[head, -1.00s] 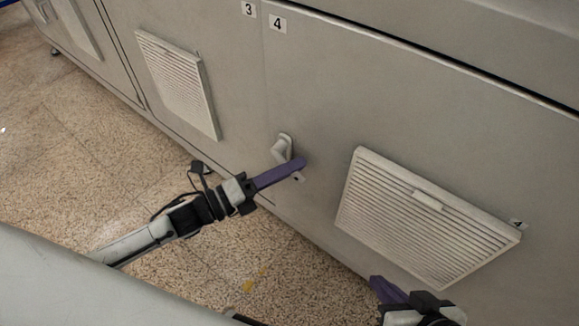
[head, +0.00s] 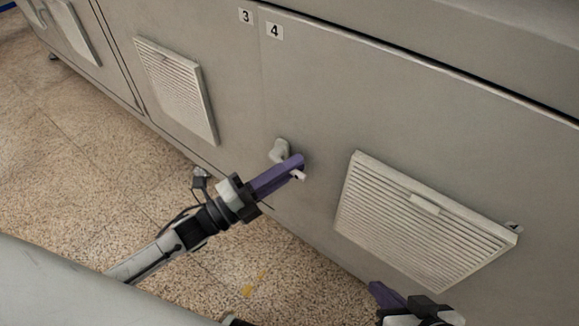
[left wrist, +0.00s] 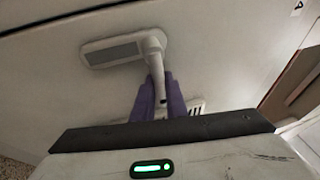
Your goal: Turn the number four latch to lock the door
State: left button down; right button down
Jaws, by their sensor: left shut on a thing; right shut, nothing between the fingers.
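The number four latch (head: 279,151) is a pale grey handle on the grey door (head: 330,110), below the "4" label (head: 275,31). My left gripper (head: 293,163) has its purple fingers shut on the latch handle, and the pale handle tip shows just past them. In the left wrist view the latch's oblong base (left wrist: 108,50) lies against the door, and its lever (left wrist: 154,62) runs down between the fingers (left wrist: 160,98). The fingers hide part of the lever in the head view. My right gripper (head: 380,294) is shut and empty at the bottom edge, away from the latch.
A louvred vent (head: 425,222) stands out from the door to the right of the latch. Another vent (head: 176,90) is on the panel to the left, beyond the "3" label (head: 246,16). Speckled floor (head: 90,170) lies open in front of the panels.

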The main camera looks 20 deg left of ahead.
pick_arm(q)
jog(key=c, duration=1.8)
grip_release()
jog(key=shift+o, duration=0.2)
jog(key=p+v, duration=0.1)
jog(key=v, duration=0.9)
jog(key=shift+p, duration=0.35)
pick_arm(e)
jog(key=shift+d+r+m, duration=0.3)
jog(key=shift+d, duration=0.25)
pick_arm(q)
jog(key=shift+a, duration=0.15)
pick_arm(e)
jog(key=shift+a, duration=0.1)
